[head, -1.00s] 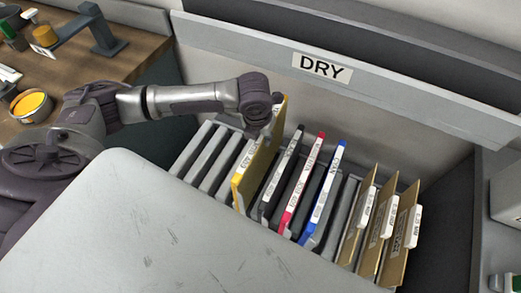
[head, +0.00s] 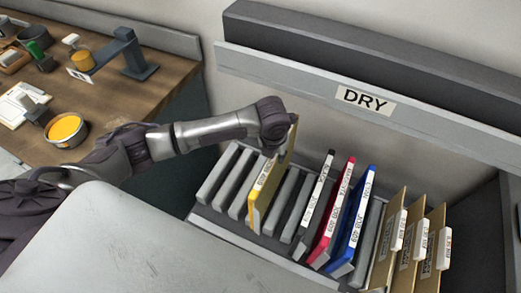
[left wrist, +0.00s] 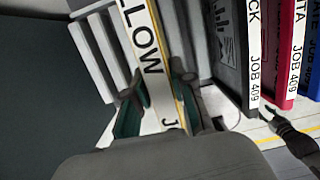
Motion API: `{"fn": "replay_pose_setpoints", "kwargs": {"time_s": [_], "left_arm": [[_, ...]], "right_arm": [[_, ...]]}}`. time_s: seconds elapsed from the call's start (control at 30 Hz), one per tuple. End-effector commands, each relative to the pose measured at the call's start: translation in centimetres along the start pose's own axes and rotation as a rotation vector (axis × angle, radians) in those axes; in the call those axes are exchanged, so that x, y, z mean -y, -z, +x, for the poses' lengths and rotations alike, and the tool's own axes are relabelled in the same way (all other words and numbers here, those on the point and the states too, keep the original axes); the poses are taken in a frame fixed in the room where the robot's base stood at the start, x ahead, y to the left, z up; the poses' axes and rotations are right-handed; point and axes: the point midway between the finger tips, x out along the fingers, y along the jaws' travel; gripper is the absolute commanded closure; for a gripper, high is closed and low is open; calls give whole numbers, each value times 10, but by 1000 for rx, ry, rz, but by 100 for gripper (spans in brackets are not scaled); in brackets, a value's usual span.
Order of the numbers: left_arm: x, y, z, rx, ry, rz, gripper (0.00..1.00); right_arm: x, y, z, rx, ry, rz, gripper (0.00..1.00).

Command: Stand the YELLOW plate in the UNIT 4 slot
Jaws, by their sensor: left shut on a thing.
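The yellow plate (head: 265,195) stands roughly upright among the grey dividers of the drying rack (head: 208,217), left of the black plate (head: 317,200). My left gripper (head: 276,138) is shut on its upper part. In the left wrist view, the fingers (left wrist: 160,103) clasp the plate's white label edge (left wrist: 146,55), which reads "LLOW". I cannot tell whether its lower edge is seated in a slot. Slot numbers are not readable, so the UNIT 4 slot cannot be picked out.
Right of the black plate stand a magenta plate (head: 332,215), a blue plate (head: 353,220) and several brown cards (head: 388,240). Bare grey dividers (head: 218,175) lie to the left. A wall ledge labelled DRY (head: 365,100) runs behind. A wooden bench (head: 105,90) with an ink tin (head: 66,130) is at left.

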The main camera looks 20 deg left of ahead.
Motion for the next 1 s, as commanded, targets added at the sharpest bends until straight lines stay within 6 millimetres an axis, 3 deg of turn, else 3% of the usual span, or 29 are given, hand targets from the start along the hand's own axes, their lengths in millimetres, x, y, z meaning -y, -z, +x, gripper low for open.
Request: {"fn": "replay_pose_setpoints", "kwargs": {"time_s": [0.17, 0.5, 0.83, 1.0], "left_arm": [[9, -3, 4, 0, 6, 10, 100], [8, 2, 30, 1, 5, 9, 100], [7, 9, 60, -1, 4, 9, 100], [7, 12, 76, 0, 4, 8, 100]], "right_arm": [[21, 2, 1, -3, 25, 2, 60], [-28, -9, 27, 7, -34, -3, 60], [1, -5, 43, 1, 1, 1, 60], [1, -6, 52, 1, 1, -2, 60]]}}
